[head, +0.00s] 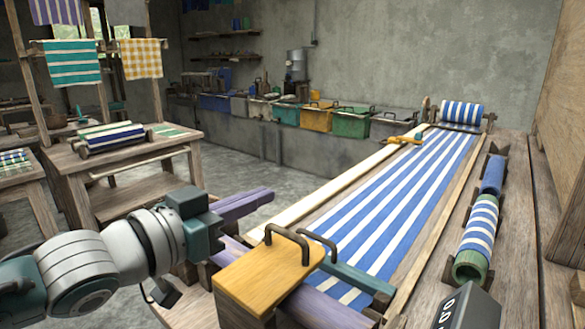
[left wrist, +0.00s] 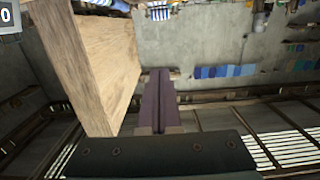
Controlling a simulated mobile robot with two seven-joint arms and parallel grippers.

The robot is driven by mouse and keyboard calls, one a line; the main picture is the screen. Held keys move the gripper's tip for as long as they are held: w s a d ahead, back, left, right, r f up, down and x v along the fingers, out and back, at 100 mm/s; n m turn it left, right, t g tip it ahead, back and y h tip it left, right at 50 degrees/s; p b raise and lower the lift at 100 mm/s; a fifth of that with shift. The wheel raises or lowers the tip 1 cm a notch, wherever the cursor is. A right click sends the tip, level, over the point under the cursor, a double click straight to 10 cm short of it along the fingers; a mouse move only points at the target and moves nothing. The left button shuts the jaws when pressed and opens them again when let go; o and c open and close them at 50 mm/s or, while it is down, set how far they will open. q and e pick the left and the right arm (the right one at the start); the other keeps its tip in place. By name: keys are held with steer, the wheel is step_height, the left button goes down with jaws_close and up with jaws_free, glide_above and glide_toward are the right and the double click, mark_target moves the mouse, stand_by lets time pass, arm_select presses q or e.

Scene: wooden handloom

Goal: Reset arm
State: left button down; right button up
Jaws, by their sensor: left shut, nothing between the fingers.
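My left gripper (head: 262,197) reaches in from the left in the head view, beside the near left corner of the loom. Its long purple fingers lie together with nothing between them. The left wrist view also shows the shut fingers (left wrist: 158,85), pointing away from the camera. The loom carries a blue-and-white striped cloth (head: 395,205) along its length. My right gripper is not in view.
A striped roll (head: 478,235) and a blue roll (head: 492,175) lie along the loom's right side. A dark box with a display (head: 465,308) is at the front. A wooden table (head: 125,160) stands left. A wooden panel (left wrist: 95,60) is close left of the fingers in the wrist view.

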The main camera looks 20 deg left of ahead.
arm_select(q)
steer(key=s+f+n+g+y+p, duration=0.25)
steer(key=s+g+y+p, duration=0.65)
steer(key=s, duration=1.9)
step_height(320, 180, up, 38)
steer(key=s+a+g+h+p, duration=0.1)
steer(key=g+h+p, duration=0.1)
steer(key=p, duration=3.3)
steer(key=shift+s+g+h, duration=0.4)
steer(key=shift+g, duration=0.3)
